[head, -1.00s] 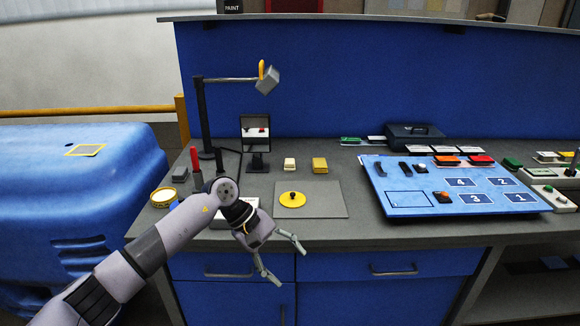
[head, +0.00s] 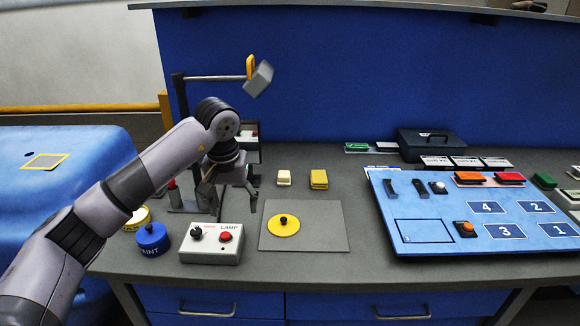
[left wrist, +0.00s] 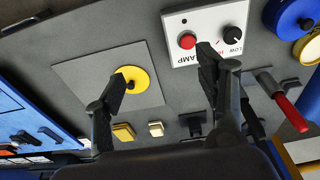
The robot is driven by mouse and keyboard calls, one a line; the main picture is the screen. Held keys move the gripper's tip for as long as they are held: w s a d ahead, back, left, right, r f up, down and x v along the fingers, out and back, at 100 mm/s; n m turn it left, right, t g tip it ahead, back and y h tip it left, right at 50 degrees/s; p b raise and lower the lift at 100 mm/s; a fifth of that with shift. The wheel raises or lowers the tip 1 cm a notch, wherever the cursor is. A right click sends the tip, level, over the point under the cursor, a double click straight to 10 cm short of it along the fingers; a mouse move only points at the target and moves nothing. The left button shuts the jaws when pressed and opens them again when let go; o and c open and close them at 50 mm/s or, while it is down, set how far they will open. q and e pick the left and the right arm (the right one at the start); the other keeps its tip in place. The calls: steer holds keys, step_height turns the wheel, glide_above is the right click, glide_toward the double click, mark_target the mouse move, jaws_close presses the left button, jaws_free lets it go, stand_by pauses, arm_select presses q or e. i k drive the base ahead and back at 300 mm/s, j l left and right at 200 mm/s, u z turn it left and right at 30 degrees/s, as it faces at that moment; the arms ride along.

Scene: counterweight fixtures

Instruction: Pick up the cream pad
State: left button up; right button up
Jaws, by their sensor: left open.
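The cream pad (head: 284,177) is a small pale block lying on the grey counter, left of a yellow pad (head: 319,179). In the left wrist view the cream pad (left wrist: 156,129) shows near the lower middle, with the yellow pad (left wrist: 123,132) beside it. My left gripper (head: 234,214) is open and empty, above the counter between the lamp box and the small stand, to the left of the cream pad. Its two fingers (left wrist: 162,78) spread wide in the left wrist view, with the cream pad apart from them. My right gripper is not in view.
The white LAMP box (head: 212,243) and blue paint pot (head: 152,238) stand at the front left. A grey mat (head: 330,227) with a yellow disc (head: 283,226) lies before the pads. A blue numbered panel (head: 430,231) is at right.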

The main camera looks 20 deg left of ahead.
mark_target(284, 176)
steer(key=i, duration=1.25)
